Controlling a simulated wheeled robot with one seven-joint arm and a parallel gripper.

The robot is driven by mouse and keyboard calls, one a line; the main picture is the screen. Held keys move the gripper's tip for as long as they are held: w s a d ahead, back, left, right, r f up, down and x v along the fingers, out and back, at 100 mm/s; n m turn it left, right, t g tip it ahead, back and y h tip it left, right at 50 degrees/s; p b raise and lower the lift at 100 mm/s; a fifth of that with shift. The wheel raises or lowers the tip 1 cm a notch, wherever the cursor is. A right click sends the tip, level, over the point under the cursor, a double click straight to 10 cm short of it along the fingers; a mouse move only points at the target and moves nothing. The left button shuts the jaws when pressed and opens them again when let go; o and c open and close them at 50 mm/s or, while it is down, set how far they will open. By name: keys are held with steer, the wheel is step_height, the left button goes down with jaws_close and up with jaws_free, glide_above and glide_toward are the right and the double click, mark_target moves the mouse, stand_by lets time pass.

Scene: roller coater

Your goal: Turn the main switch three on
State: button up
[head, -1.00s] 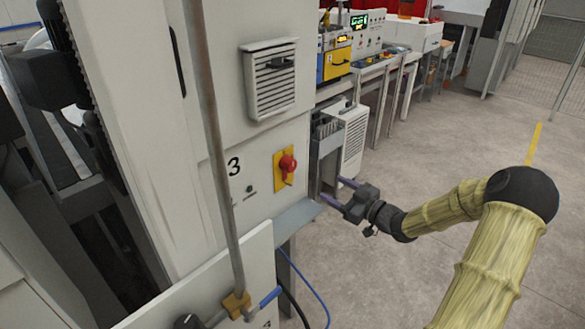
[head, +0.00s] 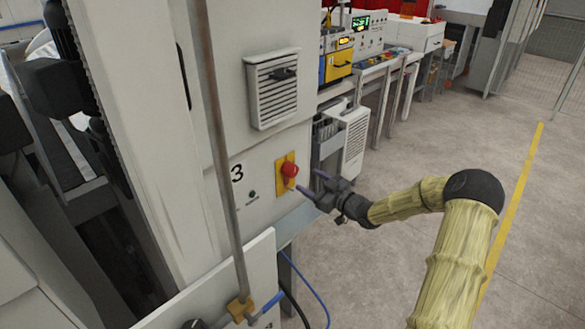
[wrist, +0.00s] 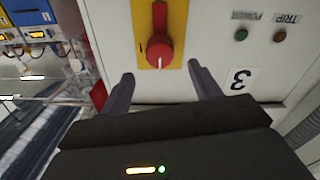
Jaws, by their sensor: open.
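The main switch three is a red rotary knob (head: 289,170) on a yellow plate (head: 280,182), on the pale cabinet face beside a black "3". In the wrist view the red knob (wrist: 158,50) is at the top centre, its long grip running up and down the picture, with a white mark at its lower end. My gripper (head: 306,182) is open and empty, just right of the knob in the head view. In the wrist view its two fingers (wrist: 160,88) are spread either side below the knob, apart from it.
Small green (wrist: 241,35) and red (wrist: 280,36) indicators sit beside the switch. A vertical pipe (head: 217,150) runs in front of the cabinet at left. A vent (head: 273,88) is above the switch. Open floor (head: 395,260) lies to the right.

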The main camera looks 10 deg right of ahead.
mark_target(295, 172)
steer(key=p+x, duration=0.2)
steer(key=x, duration=0.5)
steer(key=shift+w+a+p, duration=0.25)
steer(key=shift+w+p, duration=0.05)
steer(key=shift+p, duration=0.05)
steer(key=shift+c, duration=0.2)
steer(key=c, duration=0.9)
